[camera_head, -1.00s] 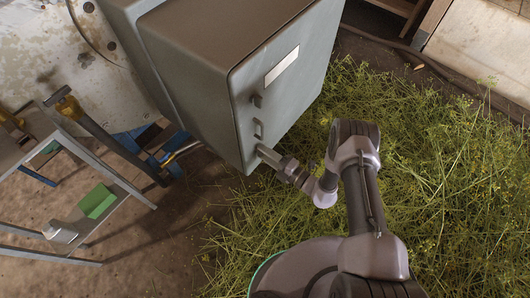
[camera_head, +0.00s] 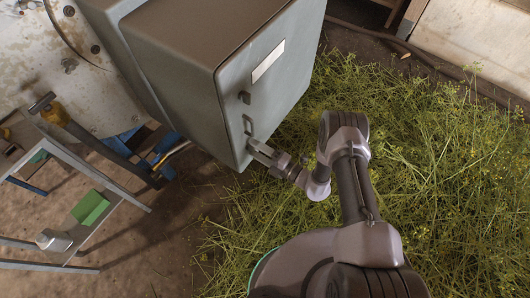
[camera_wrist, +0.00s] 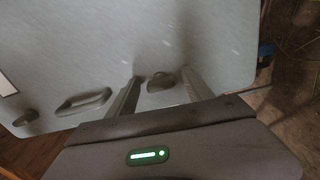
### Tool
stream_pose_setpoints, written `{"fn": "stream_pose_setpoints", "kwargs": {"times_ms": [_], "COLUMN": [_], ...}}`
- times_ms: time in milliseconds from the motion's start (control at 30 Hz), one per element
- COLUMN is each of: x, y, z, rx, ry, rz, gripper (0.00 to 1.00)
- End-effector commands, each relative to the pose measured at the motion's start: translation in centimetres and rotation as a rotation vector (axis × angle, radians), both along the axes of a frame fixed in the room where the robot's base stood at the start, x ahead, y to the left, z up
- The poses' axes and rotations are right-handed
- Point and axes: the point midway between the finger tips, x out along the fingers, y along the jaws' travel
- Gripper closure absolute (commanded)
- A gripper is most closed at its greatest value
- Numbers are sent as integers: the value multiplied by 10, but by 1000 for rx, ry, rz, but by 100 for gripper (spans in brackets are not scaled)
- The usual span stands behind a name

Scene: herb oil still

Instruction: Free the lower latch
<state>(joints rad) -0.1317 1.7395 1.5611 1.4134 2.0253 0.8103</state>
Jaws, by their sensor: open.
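The lower latch (camera_wrist: 160,80) is a small dark rounded knob on the grey cabinet's door (camera_wrist: 200,40), seen in the wrist view. My gripper (camera_wrist: 163,76) is open, with one finger on each side of the latch; I see gaps beside it and cannot tell if either finger touches it. In the head view my gripper (camera_head: 254,146) is at the lower part of the door (camera_head: 270,95) and hides the lower latch. The door's pull handle (camera_head: 248,124) is just above my gripper, and the upper latch (camera_head: 244,97) is above that.
A white label (camera_head: 268,61) is on the door above the upper latch. A metal step stand (camera_head: 115,205) with a green block (camera_head: 90,208) stands at left, near a yellow and blue tool (camera_head: 150,160). Cut herbs (camera_head: 440,160) cover the floor at right.

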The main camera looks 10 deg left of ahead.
Motion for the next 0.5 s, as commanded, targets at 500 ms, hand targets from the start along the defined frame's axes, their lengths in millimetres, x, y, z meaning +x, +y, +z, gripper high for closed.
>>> {"fn": "stream_pose_setpoints", "kwargs": {"times_ms": [500], "x": [-37], "y": [-95], "z": [4], "rx": [0], "ry": [2], "rz": [-10], "gripper": [40]}}
